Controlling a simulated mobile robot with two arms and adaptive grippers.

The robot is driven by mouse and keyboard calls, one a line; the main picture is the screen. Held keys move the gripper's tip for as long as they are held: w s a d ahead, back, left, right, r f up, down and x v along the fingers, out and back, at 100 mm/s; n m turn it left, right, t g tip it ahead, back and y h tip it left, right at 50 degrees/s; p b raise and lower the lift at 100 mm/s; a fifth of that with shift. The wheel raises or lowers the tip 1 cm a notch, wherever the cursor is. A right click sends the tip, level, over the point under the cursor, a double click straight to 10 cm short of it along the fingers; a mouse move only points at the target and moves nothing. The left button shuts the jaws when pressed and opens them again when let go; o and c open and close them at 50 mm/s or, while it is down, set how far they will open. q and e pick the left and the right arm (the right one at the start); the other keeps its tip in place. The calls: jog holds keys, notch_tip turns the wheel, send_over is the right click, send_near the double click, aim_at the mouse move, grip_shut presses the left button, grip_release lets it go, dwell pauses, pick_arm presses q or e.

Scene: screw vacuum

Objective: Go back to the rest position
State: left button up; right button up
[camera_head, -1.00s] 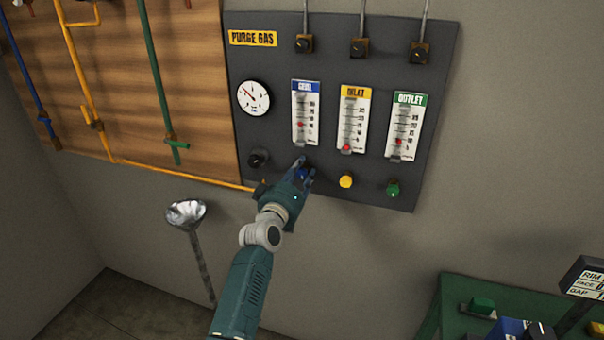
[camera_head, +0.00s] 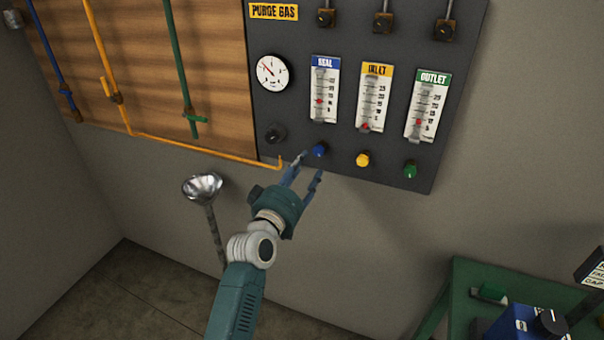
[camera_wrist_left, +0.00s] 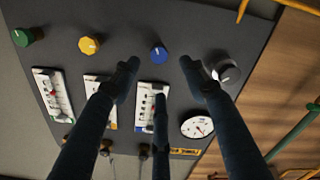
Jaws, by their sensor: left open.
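My left gripper (camera_head: 307,168) is open and empty, just below and in front of the blue knob (camera_head: 319,150) under the SEAL flow gauge (camera_head: 324,92). The blue knob also shows in the left wrist view (camera_wrist_left: 159,53), ahead of the spread fingers (camera_wrist_left: 160,75) and apart from them. The yellow knob (camera_head: 362,160) and green knob (camera_head: 410,170) sit to its right under the INLET gauge (camera_head: 373,98) and OUTLET gauge (camera_head: 427,107). A black knob (camera_head: 275,134) is to its left. My right gripper is not in view.
The dark PURGE GAS panel (camera_head: 455,60) hangs on a grey wall. A wooden board (camera_head: 150,60) with coloured pipes is left of it. A metal funnel (camera_head: 203,187) stands at the lower left. A green table (camera_head: 462,290) with a blue box (camera_head: 525,322) is at lower right.

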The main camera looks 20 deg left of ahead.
pick_arm(q)
jog(key=shift+s, duration=0.7)
jog(key=s+d+f+m+g+b, duration=0.1)
jog(key=s+d+f+g, duration=0.1)
jog(key=f, duration=1)
jog(key=s+d+f+m+g, duration=0.1)
jog(key=s+f+g, duration=0.1)
jog(key=f, duration=1)
jog(key=s+d+f+m+g+b, duration=0.1)
jog(key=s+f+g, duration=0.1)
jog(key=s+f, duration=0.35)
jog(key=s+f+m+g, duration=0.1)
jog(key=s+f, duration=0.2)
jog(key=f, duration=0.6)
jog(key=s+d+f+m+g+b, duration=0.15)
jog(key=s+f, duration=0.25)
jog(key=f, duration=0.4)
jog(key=s+a+f+m+g, duration=0.2)
jog(key=s+f+g, duration=0.3)
jog(key=s+f, duration=1.3)
jog(key=s+a+f+m+g, duration=0.1)
jog(key=s+a+f, duration=0.1)
jog(key=s, duration=1)
jog(key=s+a+f+m+g+b, duration=0.1)
jog(key=s+f+g, duration=0.1)
jog(key=s, duration=1)
jog(key=shift+s+a+f+y, duration=0.2)
jog(key=shift+a+f+y, duration=0.15)
jog(key=shift+f, duration=0.55)
